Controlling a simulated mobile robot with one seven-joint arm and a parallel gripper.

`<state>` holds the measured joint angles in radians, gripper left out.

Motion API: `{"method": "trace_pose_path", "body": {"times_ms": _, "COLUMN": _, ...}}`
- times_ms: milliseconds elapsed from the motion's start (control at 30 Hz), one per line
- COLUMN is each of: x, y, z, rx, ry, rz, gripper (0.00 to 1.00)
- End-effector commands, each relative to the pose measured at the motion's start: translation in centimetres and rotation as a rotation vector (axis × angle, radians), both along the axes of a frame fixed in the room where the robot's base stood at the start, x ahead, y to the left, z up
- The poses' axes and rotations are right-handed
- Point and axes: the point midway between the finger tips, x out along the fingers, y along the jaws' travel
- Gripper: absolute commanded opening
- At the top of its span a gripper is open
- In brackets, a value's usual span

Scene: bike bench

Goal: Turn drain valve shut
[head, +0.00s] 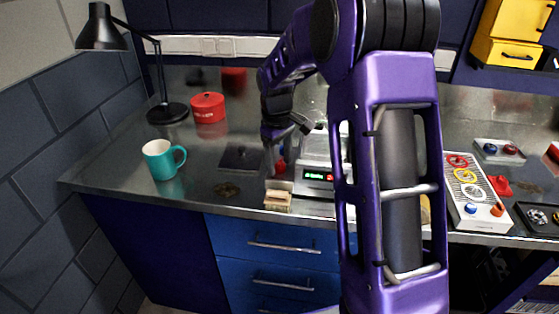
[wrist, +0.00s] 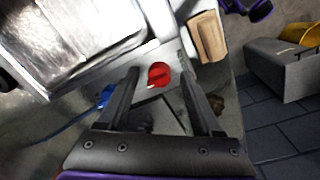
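The drain valve is a red round knob (wrist: 159,74) with a raised grip bar, on the side of a metal basin unit (wrist: 70,40). In the head view the red knob (head: 280,168) shows beside the unit with a lit green display (head: 316,176). My gripper (wrist: 158,66) is open, its two dark fingers on either side of the knob in the wrist view. A gap shows between each finger and the knob. In the head view my gripper (head: 282,145) is just above the knob, partly hidden by my arm. Whether the fingers reach the knob's depth is unclear.
A wooden block (head: 278,197) stands close to the knob at the bench's front edge. A teal mug (head: 160,158), red tin (head: 208,108) and black lamp (head: 103,30) are left. A grey box with coloured knobs (head: 470,190) is right. A blue part (wrist: 106,97) shows near the left finger.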

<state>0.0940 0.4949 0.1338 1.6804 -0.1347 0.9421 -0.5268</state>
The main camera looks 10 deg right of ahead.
Motion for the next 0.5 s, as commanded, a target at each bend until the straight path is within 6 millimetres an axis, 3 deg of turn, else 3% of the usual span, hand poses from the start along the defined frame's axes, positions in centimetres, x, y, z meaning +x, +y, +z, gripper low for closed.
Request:
{"method": "trace_pose_path", "body": {"times_ms": 267, "x": 0.0, "y": 0.0, "z": 0.5, "rx": -0.001, "ry": -0.001, "rz": -0.002, "gripper": 0.66}}
{"method": "trace_pose_path", "body": {"times_ms": 500, "x": 0.0, "y": 0.2, "z": 4.7, "rx": 0.0, "ry": -0.006, "rz": -0.002, "gripper": 0.66}}
